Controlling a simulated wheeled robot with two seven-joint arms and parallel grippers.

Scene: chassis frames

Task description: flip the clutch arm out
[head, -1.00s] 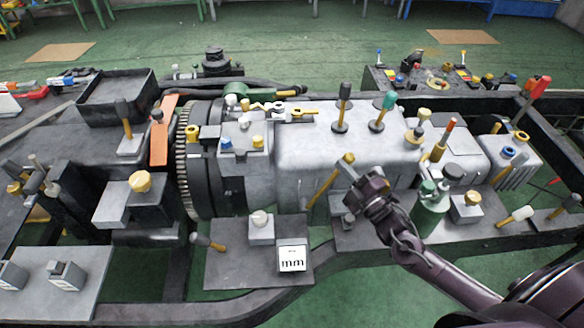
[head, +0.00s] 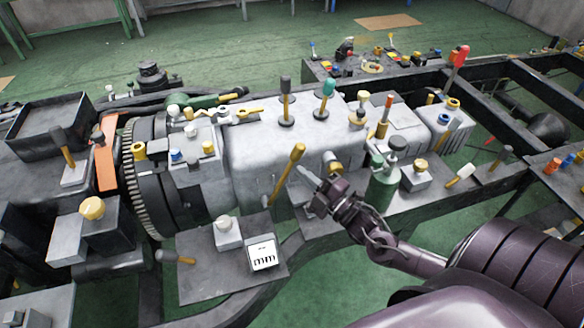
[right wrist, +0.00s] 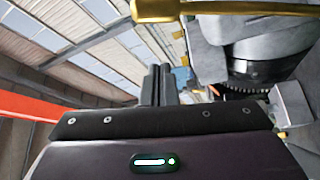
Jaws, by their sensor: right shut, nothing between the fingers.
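A long yellow lever (head: 285,175), which I take for the clutch arm, stands tilted at the near side of the grey gearbox housing (head: 255,145). Its knobbed top leans to the right. My right gripper (head: 308,178) is just to the right of the lever, with its fingers pointing up and left. I cannot tell whether they touch it. In the right wrist view the fingers (right wrist: 157,85) are together and empty, and a yellow bar (right wrist: 225,12), probably the lever, crosses the top edge. My left gripper is not in view.
A green cylinder (head: 382,190) stands right of my gripper. Several levers and knobs crowd the housing top. A dark frame rail (head: 490,185) runs along the right.

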